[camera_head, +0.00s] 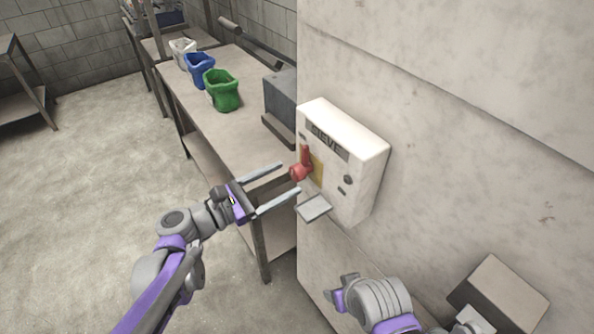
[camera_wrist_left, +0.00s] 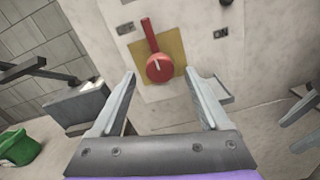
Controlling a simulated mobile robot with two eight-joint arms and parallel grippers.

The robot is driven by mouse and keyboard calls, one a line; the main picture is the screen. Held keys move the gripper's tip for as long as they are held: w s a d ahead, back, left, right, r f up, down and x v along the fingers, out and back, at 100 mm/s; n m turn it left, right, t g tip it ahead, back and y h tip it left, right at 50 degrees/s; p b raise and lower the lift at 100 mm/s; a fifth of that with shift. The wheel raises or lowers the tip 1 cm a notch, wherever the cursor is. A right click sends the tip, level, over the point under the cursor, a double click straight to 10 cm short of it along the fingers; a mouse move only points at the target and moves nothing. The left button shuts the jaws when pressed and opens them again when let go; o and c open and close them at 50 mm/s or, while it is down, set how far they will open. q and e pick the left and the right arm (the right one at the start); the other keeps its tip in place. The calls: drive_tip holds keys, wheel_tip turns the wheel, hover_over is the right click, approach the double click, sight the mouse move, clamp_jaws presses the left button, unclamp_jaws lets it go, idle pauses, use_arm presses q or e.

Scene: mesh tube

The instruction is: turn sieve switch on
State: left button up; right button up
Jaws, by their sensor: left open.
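The white sieve switch box (camera_head: 352,165), labelled SIEVE, is mounted on the wall right of centre in the head view. Its red rotary switch (camera_head: 302,168) sits on a yellow plate (camera_head: 317,168). In the left wrist view the red switch (camera_wrist_left: 159,67) has its handle pointing up, tilted slightly left. My left gripper (camera_head: 291,178) is open, its fingers pointing at the box. In the wrist view the switch shows between and beyond the fingertips (camera_wrist_left: 163,76), and nothing is held. My right arm shows low in the head view, at the bottom centre; its fingers are not clearly seen.
A small grey ledge (camera_head: 313,208) sticks out under the box. A grey box (camera_head: 280,95) stands near the wall. Another box (camera_head: 500,295) is at lower right. The left floor is clear.

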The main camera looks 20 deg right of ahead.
sight(292, 175)
use_arm(q)
drive_tip(key=shift+x, duration=2.35)
clamp_jaws()
